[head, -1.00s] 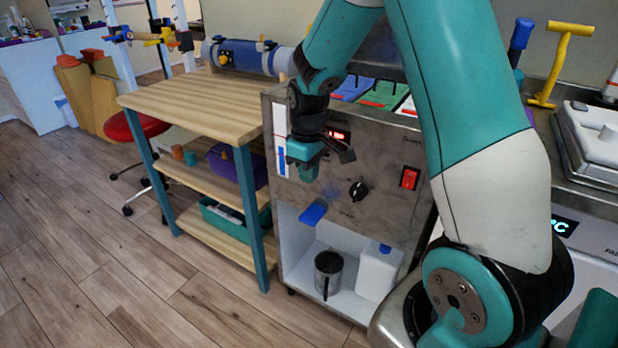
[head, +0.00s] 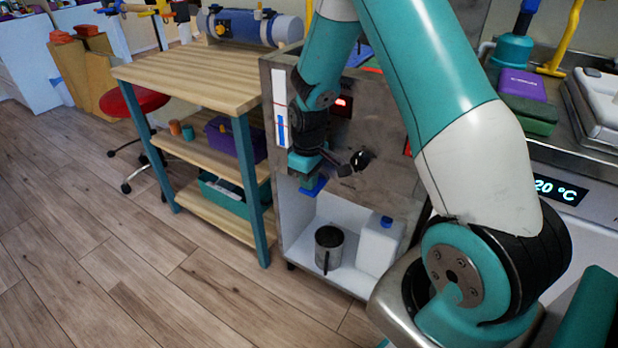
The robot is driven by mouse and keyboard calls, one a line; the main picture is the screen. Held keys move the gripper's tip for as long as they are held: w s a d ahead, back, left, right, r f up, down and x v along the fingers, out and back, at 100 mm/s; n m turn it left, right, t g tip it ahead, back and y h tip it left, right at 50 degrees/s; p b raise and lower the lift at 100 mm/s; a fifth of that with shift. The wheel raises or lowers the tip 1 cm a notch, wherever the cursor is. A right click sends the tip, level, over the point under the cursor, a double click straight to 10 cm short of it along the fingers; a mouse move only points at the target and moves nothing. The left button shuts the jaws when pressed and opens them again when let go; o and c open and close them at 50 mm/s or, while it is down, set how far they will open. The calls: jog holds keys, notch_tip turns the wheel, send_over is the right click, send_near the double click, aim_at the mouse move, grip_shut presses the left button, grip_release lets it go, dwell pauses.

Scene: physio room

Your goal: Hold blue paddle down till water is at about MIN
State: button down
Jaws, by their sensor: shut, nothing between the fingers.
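The blue paddle (head: 315,189) sticks out from the front of the steel cabinet (head: 385,120), above its open white bay. My gripper (head: 307,181) is shut, with nothing in it, and points down right at the paddle. Its tips cover part of the paddle and seem to touch it; I cannot tell how far the paddle is pressed. The upright level gauge (head: 279,85) on the cabinet's left edge shows a blue column in its lower part and thin red marks. The mark labels are too small to read.
A dark metal mug (head: 329,247) and a white canister (head: 379,247) with a blue cap stand in the bay below. A wooden shelf table (head: 190,78) stands close on the left. A black knob (head: 359,160) is right of my gripper. The floor in front is clear.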

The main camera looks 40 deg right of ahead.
jog(key=shift+s+a+f+h+p, duration=0.15)
jog(key=shift+a+f+h+p, duration=0.25)
jog(key=shift+h, duration=0.3)
jog(key=shift+f, duration=0.5)
dwell(0.7)
